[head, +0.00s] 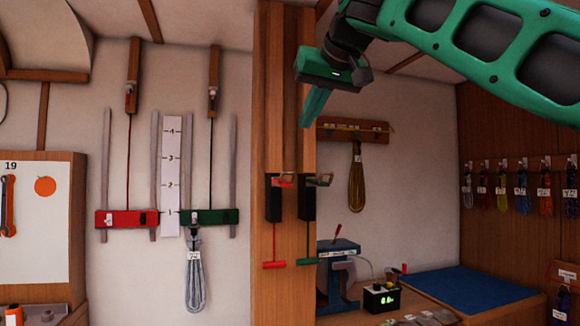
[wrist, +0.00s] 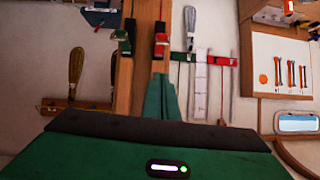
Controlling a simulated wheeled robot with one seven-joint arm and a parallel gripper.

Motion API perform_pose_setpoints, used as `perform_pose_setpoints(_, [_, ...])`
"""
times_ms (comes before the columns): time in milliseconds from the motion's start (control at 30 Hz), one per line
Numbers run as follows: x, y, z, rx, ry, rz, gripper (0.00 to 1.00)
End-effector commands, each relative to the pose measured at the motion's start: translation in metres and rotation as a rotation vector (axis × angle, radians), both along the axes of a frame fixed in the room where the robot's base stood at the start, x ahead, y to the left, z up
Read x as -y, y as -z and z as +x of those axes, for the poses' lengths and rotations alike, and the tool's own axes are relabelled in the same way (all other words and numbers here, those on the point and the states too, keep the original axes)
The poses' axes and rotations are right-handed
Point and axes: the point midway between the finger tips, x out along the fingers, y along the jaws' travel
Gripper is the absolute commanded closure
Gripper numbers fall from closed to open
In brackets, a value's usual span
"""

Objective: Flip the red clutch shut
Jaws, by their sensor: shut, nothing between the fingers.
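The red clutch is a black body (head: 273,203) with a red lever (head: 281,183) at its top, on the wooden post in the head view. The lever sticks out sideways; whether it counts as open is too small to tell. In the wrist view, which looks upside down, the red clutch (wrist: 160,42) shows just beyond my fingertips. My gripper (head: 312,108) is shut and empty, above and to the right of the red clutch, apart from it in the head view. My green fingers (wrist: 160,98) show in the wrist view.
A green-levered clutch (head: 308,203) sits close to the right of the red one. Lines hang below to a red handle (head: 274,264) and a green handle (head: 308,262). Red (head: 126,219) and green (head: 210,216) sliders are on the left wall. A workbench (head: 425,310) stands lower right.

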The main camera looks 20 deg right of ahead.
Motion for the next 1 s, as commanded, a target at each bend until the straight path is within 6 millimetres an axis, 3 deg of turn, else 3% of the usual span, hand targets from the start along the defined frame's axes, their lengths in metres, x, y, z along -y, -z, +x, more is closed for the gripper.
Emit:
perform_pose_setpoints(333, [0.0, 0.007, 0.01, -0.002, 0.001, -0.001, 1.0])
perform_pose_setpoints(833, [-0.004, 0.054, 0.085, -0.004, 0.0, -0.001, 1.0])
perform_pose_setpoints(1000, [-0.006, 0.074, 0.089, -0.002, -0.001, -0.001, 1.0])
